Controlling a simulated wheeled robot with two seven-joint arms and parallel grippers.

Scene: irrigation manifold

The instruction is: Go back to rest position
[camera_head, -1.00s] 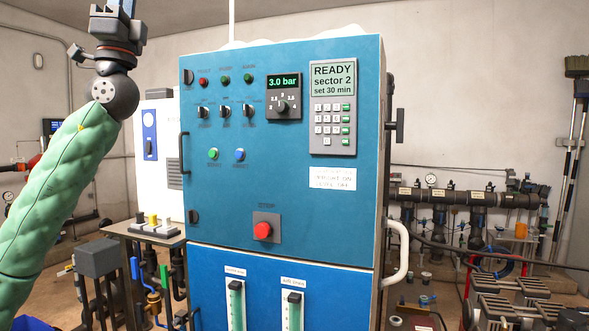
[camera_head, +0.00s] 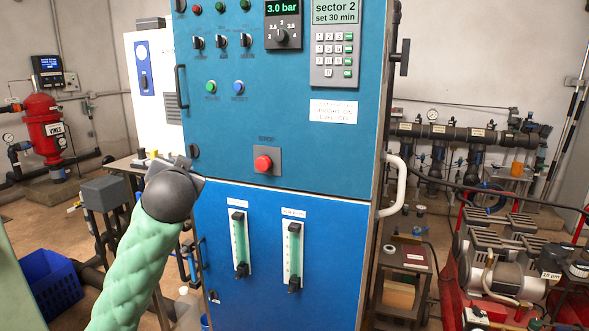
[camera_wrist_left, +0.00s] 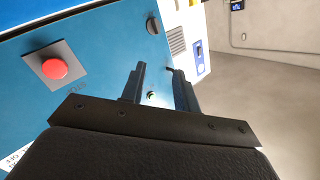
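My left arm comes in from the lower left of the head view in a green padded sleeve, with its dark round wrist joint in front of the cabinet's lower left edge. The gripper is mostly hidden behind that joint. In the left wrist view my left gripper (camera_wrist_left: 160,72) has its two dark fingers apart with nothing held between them. The blue control cabinet (camera_head: 225,130) stands ahead, and its red stop button (camera_head: 263,163) also shows in the left wrist view (camera_wrist_left: 54,68). My right gripper is in neither view.
A grey box on a stand (camera_head: 105,194) and a blue crate (camera_head: 48,285) are at the left, near my arm. A red vessel (camera_head: 42,128) stands behind. A white pipe handle (camera_head: 397,185) is on the cabinet's right, and a pump unit (camera_head: 495,265) sits at the lower right.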

